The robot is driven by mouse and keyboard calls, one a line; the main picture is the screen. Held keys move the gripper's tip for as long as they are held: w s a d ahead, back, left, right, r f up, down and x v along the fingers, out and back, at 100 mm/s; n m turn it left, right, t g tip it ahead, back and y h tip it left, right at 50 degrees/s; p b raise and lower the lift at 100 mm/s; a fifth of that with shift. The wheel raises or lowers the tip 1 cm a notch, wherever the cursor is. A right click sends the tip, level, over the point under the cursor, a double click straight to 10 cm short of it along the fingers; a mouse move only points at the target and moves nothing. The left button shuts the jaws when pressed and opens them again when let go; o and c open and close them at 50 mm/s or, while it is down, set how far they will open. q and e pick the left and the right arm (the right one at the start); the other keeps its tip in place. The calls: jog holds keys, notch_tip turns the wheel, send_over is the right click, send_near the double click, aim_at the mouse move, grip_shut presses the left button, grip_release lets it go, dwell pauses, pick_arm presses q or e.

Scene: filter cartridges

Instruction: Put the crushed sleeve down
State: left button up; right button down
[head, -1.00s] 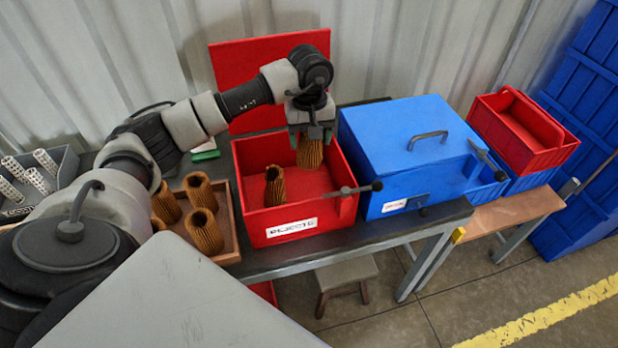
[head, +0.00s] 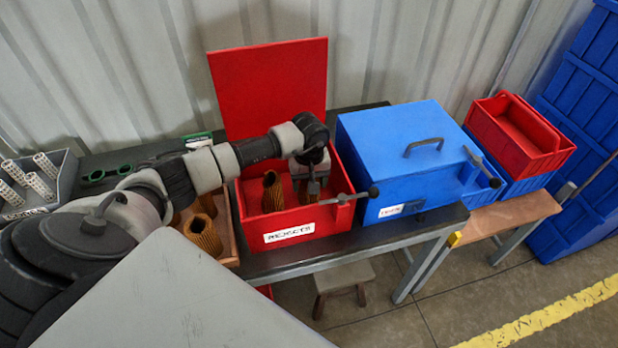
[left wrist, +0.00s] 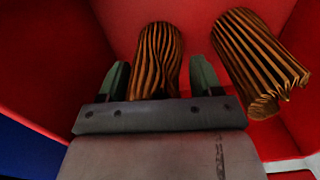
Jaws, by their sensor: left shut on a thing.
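My left gripper (head: 312,184) is down inside the open red box labelled REJECTS (head: 290,237). In the left wrist view its two green-tipped fingers (left wrist: 158,80) are shut on a brown pleated sleeve (left wrist: 156,55). In the head view the held sleeve (head: 308,194) is mostly hidden by the gripper and box wall. I cannot tell whether it touches the box floor. A second brown sleeve (head: 272,192) stands in the box to the left, apart from the held one; it looks crumpled at one end (left wrist: 262,60) in the wrist view. My right gripper is not in view.
The red lid (head: 268,88) stands open behind the box. A closed blue box (head: 400,150) is to the right. A wooden tray with pleated sleeves (head: 204,236) is to the left, partly behind my arm. A grey bin with white perforated tubes (head: 66,180) is at far left.

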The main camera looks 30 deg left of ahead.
pick_arm(q)
jog(key=shift+f+b, duration=0.2)
jog(key=shift+b, duration=0.1)
jog(key=o, duration=0.9)
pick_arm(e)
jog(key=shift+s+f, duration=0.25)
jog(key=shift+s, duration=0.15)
pick_arm(q)
jog(key=shift+r, duration=0.15)
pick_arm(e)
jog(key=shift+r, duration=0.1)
pick_arm(q)
jog(key=shift+r+p, duration=0.25)
jog(key=shift+p, duration=0.15)
notch_tip(320, 180, up, 12)
jog(key=shift+f+b, duration=0.15)
jog(key=shift+b, duration=1.1)
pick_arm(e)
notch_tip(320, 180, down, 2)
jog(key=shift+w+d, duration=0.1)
